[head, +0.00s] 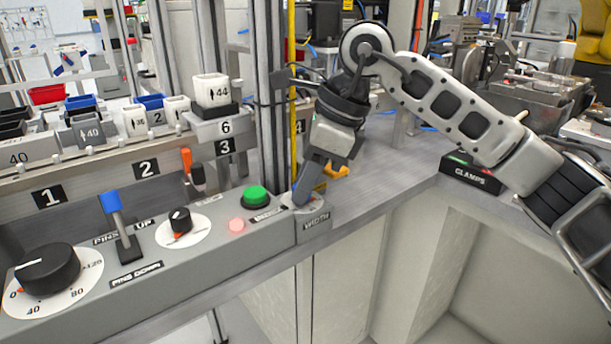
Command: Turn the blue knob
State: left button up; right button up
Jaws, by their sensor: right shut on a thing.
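The blue knob (296,189) sits on a round white dial on the box labelled WIDTH (314,226), at the right end of the grey control panel. My right gripper (307,183) comes down onto it from above, tilted, and its fingers are shut on the knob. The fingers hide most of the knob, so I cannot tell its pointing direction. My left gripper is not in view.
A CLAMPS box (470,174) stands right.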

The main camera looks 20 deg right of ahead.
jog(key=shift+r, duration=0.1)
dwell(0.3)
jog(key=o, duration=0.7)
